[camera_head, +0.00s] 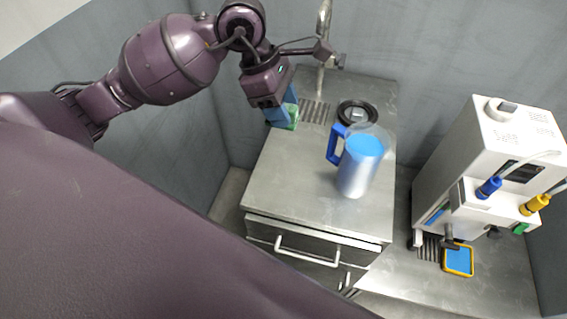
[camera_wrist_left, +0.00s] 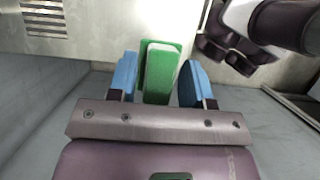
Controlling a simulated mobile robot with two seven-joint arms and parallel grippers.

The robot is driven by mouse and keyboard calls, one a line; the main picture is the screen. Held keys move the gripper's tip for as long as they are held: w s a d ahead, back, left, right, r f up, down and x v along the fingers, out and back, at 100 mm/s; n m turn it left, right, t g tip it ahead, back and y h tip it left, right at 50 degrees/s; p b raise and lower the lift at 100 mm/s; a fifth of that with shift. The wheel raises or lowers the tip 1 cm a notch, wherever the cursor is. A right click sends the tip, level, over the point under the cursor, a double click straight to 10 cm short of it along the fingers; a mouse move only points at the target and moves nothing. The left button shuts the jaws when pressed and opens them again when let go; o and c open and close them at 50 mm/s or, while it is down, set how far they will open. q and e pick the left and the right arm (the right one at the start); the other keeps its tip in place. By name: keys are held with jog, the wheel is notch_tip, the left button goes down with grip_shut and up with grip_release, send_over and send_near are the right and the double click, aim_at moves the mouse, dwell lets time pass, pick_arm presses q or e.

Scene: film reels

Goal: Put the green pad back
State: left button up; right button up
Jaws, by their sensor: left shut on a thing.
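The green pad (camera_head: 292,117) is held between the blue fingers of my left gripper (camera_head: 278,117), over the back-left edge of the metal counter (camera_head: 290,165). In the left wrist view the pad (camera_wrist_left: 160,72) stands upright between the two fingers, its far end beyond the fingertips. The fingers are shut on it. In the head view the gripper covers part of the pad, and I cannot tell whether the pad touches the counter. My right gripper is not in view.
A blue-handled jug (camera_head: 357,170), a round black piece (camera_head: 357,113), a drain grille (camera_head: 314,112) and a tap (camera_head: 323,50) are on the counter. At right stands a white machine (camera_head: 490,150), with a yellow-edged blue pad (camera_head: 458,261) by its base. The counter's front left is clear.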

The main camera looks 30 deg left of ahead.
pick_arm(q)
jog(key=shift+f, duration=0.25)
jog(key=b, duration=0.2)
send_over(288, 180)
jog(key=a, duration=0.2)
jog(key=f, duration=1.4)
jog(key=shift+s+d+f, duration=0.1)
jog(key=shift+d+f, duration=0.1)
jog(key=shift+d, duration=0.05)
jog(key=shift+f, duration=2.5)
jog(key=shift+r, duration=0.1)
jog(key=shift+f, duration=0.2)
jog(key=o, duration=0.8)
jog(key=shift+o, duration=0.4)
